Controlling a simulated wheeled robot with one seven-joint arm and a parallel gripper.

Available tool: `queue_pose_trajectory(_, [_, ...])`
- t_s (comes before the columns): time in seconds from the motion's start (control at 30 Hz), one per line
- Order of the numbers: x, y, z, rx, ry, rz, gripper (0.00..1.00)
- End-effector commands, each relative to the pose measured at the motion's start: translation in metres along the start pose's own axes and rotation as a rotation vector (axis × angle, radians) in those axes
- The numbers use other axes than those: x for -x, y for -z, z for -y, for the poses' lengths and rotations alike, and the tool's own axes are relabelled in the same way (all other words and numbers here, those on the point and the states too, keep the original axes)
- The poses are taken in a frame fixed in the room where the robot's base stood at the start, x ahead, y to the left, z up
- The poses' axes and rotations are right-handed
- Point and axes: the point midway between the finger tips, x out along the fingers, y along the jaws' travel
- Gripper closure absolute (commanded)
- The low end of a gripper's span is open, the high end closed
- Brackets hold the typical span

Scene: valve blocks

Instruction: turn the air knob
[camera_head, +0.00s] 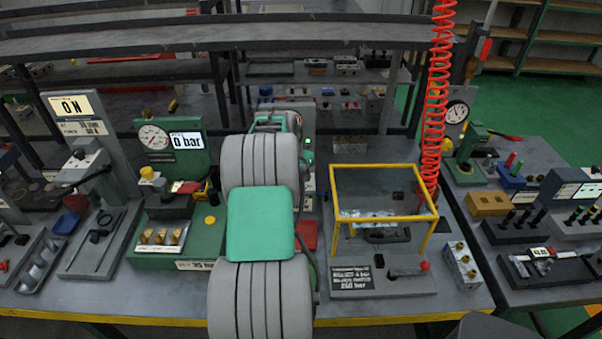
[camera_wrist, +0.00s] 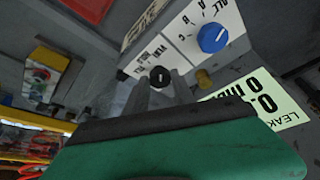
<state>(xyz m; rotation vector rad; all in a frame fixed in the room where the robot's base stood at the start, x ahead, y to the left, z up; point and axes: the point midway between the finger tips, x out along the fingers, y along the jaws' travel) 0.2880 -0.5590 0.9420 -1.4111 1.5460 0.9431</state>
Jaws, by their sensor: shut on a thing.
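In the wrist view a small black knob (camera_wrist: 160,76) with a light mark sits on a panel with a white label, its lettering upside down. My gripper (camera_wrist: 160,90) is shut on this knob, its grey fingers close on either side. A larger blue knob (camera_wrist: 212,38) with letters around it is to the right, apart from the fingers. I cannot read a label that names the air knob. In the head view my arm hides the gripper and most of the knob panel.
A pale green leak display (camera_wrist: 262,104) and a brass fitting (camera_wrist: 204,78) are close to the fingers. In the head view a yellow-framed guard (camera_head: 383,168) and a red coiled hose (camera_head: 437,95) stand right of my arm, and a green gauge stand (camera_head: 172,140) stands left.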

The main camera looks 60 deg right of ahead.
Motion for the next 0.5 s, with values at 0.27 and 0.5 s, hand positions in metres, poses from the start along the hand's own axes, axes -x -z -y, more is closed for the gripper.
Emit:
queue_pose_trajectory(0.27, [0.0002, 0.0, 0.0002, 0.005, 0.002, 0.0, 1.0])
queue_pose_trajectory(0.5, [-0.0009, 0.0, -0.001, 0.061, 0.027, -0.001, 1.0])
